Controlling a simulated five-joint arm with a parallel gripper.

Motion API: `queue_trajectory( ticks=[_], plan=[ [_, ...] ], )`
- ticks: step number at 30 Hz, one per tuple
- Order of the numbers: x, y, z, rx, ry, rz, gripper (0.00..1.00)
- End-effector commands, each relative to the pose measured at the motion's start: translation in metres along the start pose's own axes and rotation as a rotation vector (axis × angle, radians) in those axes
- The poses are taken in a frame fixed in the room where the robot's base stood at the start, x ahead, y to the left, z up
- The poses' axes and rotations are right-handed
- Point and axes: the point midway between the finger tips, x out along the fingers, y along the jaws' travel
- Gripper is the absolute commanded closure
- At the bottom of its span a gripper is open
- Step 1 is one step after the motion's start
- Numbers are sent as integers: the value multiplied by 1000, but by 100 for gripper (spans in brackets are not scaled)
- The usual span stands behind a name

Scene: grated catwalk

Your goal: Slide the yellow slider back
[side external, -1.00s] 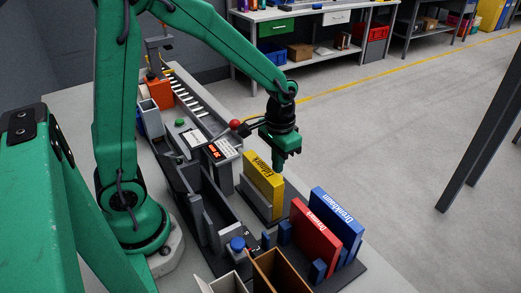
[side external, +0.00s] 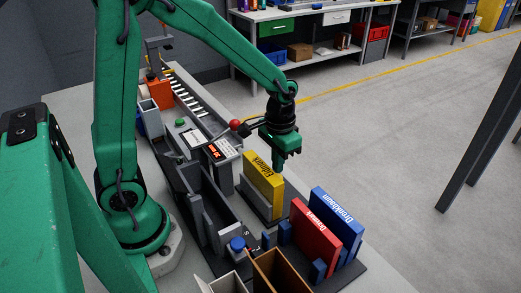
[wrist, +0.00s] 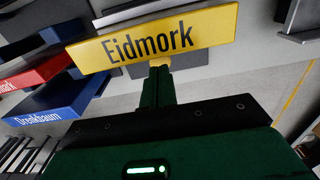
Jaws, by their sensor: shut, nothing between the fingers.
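The yellow slider (side external: 264,178) is an upright slab marked "Eidmork" in a grey holder (side external: 256,198), in the middle of the side view. It also spans the top of the wrist view (wrist: 150,40). My gripper (side external: 281,168) points down at the slider's far right side, with its fingers shut and empty. In the wrist view the shut fingers (wrist: 158,84) lie close beside the middle of the slider's long edge. I cannot tell whether they touch it.
A red slab (side external: 316,238) and a blue slab (side external: 338,222) stand to the front right. A console with a red ball knob (side external: 235,124) is behind left of the slider. An open brown box (side external: 280,270) and a blue knob (side external: 237,244) are in front. Clear floor lies to the right.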

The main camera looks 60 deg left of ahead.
Motion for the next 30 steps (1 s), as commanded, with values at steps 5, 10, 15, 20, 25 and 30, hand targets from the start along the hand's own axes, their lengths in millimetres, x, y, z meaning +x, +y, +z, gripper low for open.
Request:
queue_trajectory(
  ticks=[5, 10, 15, 20, 25, 30],
  plan=[
    [2, 0, 0, 0, -1, 0, 100],
    [4, 0, 0, 0, -1, 0, 100],
    [6, 0, 0, 0, -1, 0, 100],
    [9, 0, 0, 0, -1, 0, 100],
    [11, 0, 0, 0, 0, 0, 100],
    [14, 0, 0, 0, -1, 0, 100]
  ],
)
